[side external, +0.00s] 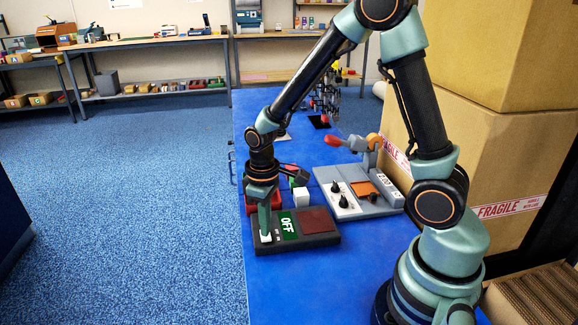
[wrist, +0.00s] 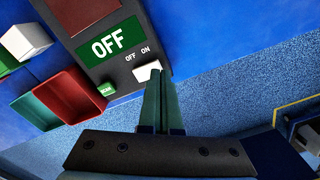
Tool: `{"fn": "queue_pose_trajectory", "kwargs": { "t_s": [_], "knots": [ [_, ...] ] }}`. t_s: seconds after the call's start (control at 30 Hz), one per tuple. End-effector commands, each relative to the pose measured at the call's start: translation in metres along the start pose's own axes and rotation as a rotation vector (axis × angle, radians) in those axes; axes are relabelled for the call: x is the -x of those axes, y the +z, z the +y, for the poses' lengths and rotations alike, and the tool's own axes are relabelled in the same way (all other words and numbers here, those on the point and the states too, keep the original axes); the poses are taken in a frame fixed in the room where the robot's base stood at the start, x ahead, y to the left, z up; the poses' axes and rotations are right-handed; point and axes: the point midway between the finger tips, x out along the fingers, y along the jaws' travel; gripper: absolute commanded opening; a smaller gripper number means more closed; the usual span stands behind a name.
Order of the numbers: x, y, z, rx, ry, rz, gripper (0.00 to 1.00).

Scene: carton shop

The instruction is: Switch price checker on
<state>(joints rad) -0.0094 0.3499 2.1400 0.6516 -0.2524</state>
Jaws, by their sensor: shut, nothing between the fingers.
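The price checker (side external: 316,237) is a dark flat box on the blue table, with a dark red plate at one end. Its green display (wrist: 118,41) reads OFF. In the wrist view a white switch (wrist: 147,71) sits below the small OFF and ON labels, on the ON side. A small green button (wrist: 106,89) is beside it. My gripper (side external: 265,233) is shut and empty, pointing down at the switch end of the box. In the wrist view its fingertips (wrist: 154,76) are at the white switch and seem to touch it.
A red tray (wrist: 48,99) and a white block (side external: 301,196) lie close behind the price checker. A grey device with knobs and a red-ended lever (side external: 350,207) stands to the right. Large cartons (side external: 480,150) rise beyond it. The near blue table is clear.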

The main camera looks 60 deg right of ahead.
Motion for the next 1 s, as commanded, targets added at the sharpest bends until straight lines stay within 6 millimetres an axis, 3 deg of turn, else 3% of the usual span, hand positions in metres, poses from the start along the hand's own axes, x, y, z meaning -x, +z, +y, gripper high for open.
{"fn": "queue_pose_trajectory", "kwargs": {
  "t_s": [1.0],
  "knots": [
    [-0.01, 0.0, 0.0, 0.0, 0.0, 0.0, 0.0]
  ]
}}
